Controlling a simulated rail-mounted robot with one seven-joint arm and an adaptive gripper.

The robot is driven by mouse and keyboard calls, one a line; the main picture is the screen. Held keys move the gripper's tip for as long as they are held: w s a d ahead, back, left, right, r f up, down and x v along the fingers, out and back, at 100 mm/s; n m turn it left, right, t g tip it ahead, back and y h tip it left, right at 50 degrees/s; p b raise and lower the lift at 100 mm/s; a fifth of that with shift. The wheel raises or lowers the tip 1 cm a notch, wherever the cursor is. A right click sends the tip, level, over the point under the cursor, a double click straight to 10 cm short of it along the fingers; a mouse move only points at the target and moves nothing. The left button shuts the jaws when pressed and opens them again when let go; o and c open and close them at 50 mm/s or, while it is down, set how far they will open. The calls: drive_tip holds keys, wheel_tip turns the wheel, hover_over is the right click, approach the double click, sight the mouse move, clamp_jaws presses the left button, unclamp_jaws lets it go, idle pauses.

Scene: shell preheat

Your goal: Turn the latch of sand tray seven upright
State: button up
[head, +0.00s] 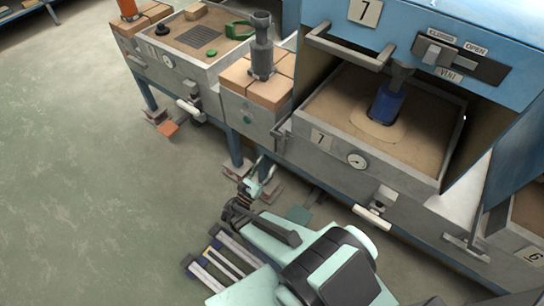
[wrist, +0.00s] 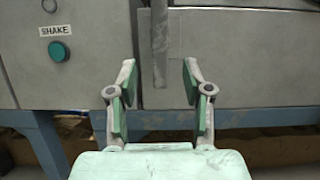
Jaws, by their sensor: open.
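Sand tray seven (head: 322,139) has a grey front with a "7" plate and a round gauge, and sits in the open blue bay marked 7. At its left front corner is a grey bar (head: 281,134), which looks like the latch. In the wrist view the bar (wrist: 159,45) hangs down from the top edge; its upper end is out of frame. My gripper (wrist: 157,90) is open, its green-padded fingers apart, with the bar's lower end ahead of the gap. Contact is not visible. In the head view my gripper (head: 262,172) is below the bar.
A blue cylinder (head: 388,104) stands in the tray's sand. A white handle (head: 372,217) projects below the gauge. Left of the bar is a grey box with a green SHAKE button (wrist: 60,52) and bricks (head: 262,91) on top. Open floor (head: 90,170) lies at left.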

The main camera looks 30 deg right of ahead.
drive_tip(key=shift+v, duration=1.35)
